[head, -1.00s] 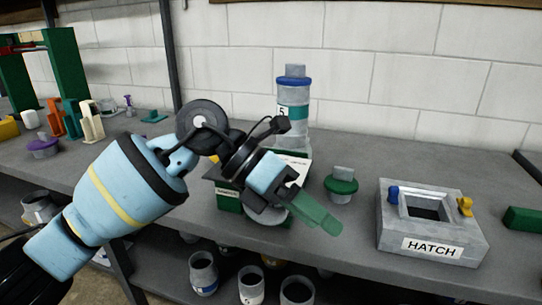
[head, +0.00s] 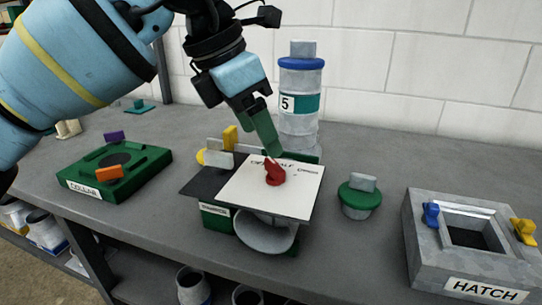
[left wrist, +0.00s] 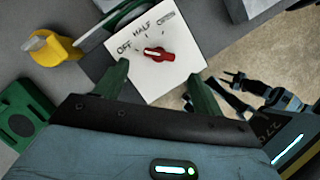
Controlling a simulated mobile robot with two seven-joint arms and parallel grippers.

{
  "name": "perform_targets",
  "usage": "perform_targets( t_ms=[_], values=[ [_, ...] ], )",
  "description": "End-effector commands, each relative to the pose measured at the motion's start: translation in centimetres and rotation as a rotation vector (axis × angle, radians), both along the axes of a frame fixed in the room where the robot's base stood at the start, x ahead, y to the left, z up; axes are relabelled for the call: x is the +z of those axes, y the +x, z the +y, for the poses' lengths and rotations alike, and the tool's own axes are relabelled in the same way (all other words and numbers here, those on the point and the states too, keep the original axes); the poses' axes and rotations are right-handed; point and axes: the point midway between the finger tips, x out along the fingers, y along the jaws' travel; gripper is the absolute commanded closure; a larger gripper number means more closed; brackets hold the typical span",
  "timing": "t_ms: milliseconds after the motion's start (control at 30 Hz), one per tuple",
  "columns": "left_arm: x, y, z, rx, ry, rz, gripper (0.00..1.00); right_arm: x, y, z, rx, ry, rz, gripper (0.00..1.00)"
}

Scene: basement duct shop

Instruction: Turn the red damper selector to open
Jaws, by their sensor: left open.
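The red damper selector (head: 274,173) sits on a white dial plate (head: 240,198) on top of a low stand on the bench. In the left wrist view the red selector (left wrist: 160,55) has a pale mark on its left side, toward OFF; HALF and a third, blurred label follow clockwise. My left gripper (head: 268,148) is open and tilted down just above and behind the selector. In the left wrist view its green fingers (left wrist: 158,88) are spread apart with nothing between them, short of the knob. Black and blue parts of mine at lower right may include my right gripper (left wrist: 236,84), jaws unclear.
A grey HATCH box (head: 420,240) and a green-lidded jar (head: 359,196) stand to the right. A tall canister (head: 300,100) stands behind the dial. A green COLLAR block (head: 150,160) lies left. A grey funnel-like piece (head: 266,235) hangs at the stand's front.

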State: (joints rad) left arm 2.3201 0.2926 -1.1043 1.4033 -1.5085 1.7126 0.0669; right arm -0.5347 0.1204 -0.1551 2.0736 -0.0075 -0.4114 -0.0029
Motion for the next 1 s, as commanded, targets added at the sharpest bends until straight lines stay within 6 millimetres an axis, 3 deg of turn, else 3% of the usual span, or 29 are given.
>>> perform_targets(
  t_ms=[200,400,767,1000],
  values=[
    [-3.4,0.6,-1.2,-0.002,0.000,0.004,0.31,-0.2,0.6,0.0,-0.001,0.001,-0.011,0.64],
    [-5.3,0.9,-2.0,-0.002,0.000,0.003,0.31,0.0,1.2,0.0,0.000,0.001,-0.025,0.64],
    [-5.8,1.0,-2.2,-0.002,-0.002,0.001,0.31,0.1,1.2,0.0,0.000,0.001,-0.026,0.64],
    [-5.8,1.0,-2.2,-0.002,-0.002,0.001,0.58,-0.1,1.0,-0.1,0.002,-0.001,-0.021,0.64]
  ],
)
